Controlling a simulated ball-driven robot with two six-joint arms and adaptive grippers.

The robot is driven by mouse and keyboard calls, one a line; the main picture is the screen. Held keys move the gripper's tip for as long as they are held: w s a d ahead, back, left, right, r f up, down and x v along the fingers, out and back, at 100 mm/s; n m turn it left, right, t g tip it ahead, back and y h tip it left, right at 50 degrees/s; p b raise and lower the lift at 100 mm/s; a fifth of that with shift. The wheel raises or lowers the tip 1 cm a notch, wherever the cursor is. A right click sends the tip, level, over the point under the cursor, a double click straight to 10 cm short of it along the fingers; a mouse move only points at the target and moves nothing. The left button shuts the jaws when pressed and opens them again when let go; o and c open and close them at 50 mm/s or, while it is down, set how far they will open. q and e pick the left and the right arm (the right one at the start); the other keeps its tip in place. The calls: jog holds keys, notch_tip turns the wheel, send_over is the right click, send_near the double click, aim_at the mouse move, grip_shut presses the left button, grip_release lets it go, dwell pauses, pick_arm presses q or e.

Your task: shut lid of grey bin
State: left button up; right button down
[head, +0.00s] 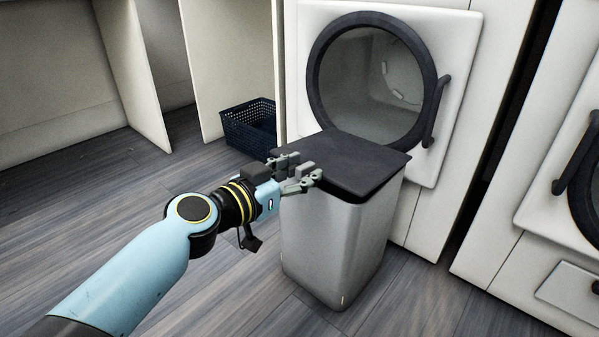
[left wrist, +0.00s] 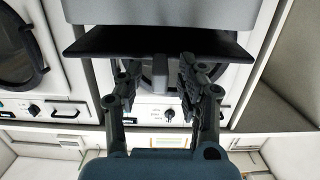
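The grey bin (head: 335,245) stands upright on the floor in the middle of the head view. Its dark lid (head: 355,165) lies flat across the top, and I see no clear gap under its visible front and right edges. My left gripper (head: 304,170) is at the lid's left edge, hiding part of it; I cannot tell if it touches. In the upside-down left wrist view, the bin (left wrist: 160,14) and lid (left wrist: 100,42) are at the top. My right gripper is not in view.
A front-loading machine with a round door (head: 375,75) stands close behind the bin, and another machine (head: 545,200) is at the right. A dark blue basket (head: 250,128) sits on the floor behind left. The wooden floor at the left is clear.

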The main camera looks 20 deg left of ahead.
pick_arm(q)
jog(key=shift+s, duration=0.1)
jog(key=v, duration=1.1)
jog(key=shift+s+a, duration=0.15)
jog(key=shift+s, duration=0.25)
jog(key=shift+c, duration=0.2)
